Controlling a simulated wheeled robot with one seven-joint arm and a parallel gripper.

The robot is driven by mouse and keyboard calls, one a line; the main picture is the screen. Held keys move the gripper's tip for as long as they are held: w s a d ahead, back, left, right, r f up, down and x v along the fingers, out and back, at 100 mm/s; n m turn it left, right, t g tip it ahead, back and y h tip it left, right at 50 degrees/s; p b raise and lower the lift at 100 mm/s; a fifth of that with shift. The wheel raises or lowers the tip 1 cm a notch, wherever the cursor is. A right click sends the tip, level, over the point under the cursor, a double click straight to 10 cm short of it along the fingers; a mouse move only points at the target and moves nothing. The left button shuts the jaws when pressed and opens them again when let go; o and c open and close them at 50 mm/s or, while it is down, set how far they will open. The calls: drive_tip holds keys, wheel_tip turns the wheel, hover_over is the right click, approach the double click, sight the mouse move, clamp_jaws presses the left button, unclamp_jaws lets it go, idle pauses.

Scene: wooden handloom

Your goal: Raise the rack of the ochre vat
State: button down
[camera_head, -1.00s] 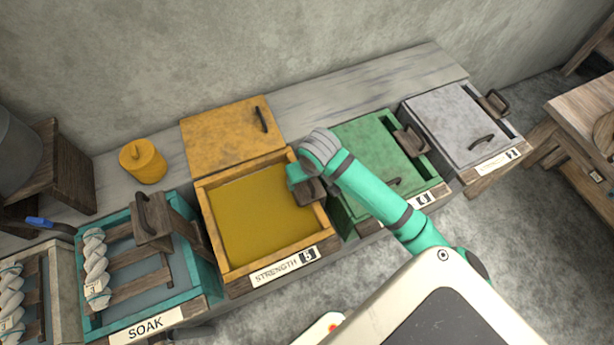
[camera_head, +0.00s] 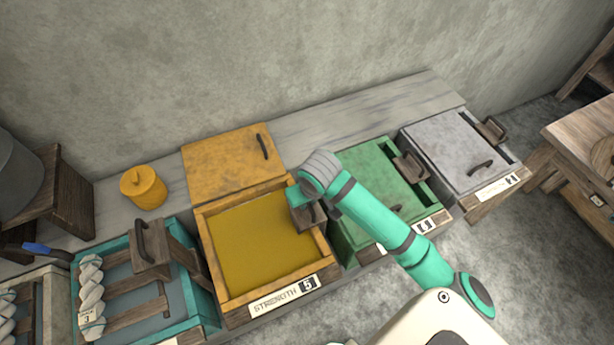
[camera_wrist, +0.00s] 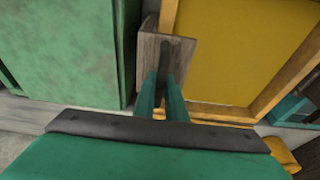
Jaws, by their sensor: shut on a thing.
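The ochre vat (camera_head: 213,250) stands open, with yellow-brown liquid inside and a "STRENGTH 5" label on its front. Its ochre lid (camera_head: 225,160) lies behind it on the bench. The wooden rack end (camera_head: 309,219) with its dark handle shows at the vat's right side. My gripper (camera_head: 303,200) is over this side, seen from above. In the wrist view my gripper's teal fingers (camera_wrist: 162,98) are shut on the dark handle (camera_wrist: 163,58) of the rack block (camera_wrist: 147,58). The rest of the rack is hidden by the liquid or my arm.
A closed green vat (camera_head: 375,185) stands close to the right, and a grey vat (camera_head: 440,150) beyond it. The teal soak vat (camera_head: 205,305) with its rack stands to the left. An ochre jar (camera_head: 143,188) stands on the bench behind.

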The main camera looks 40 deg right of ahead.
wheel_tip(320, 180, up, 16)
idle(1.4)
drive_tip(key=c, duration=0.6)
unclamp_jaws()
drive_tip(key=shift+o, duration=0.2)
wheel_tip(320, 180, up, 7)
idle(0.5)
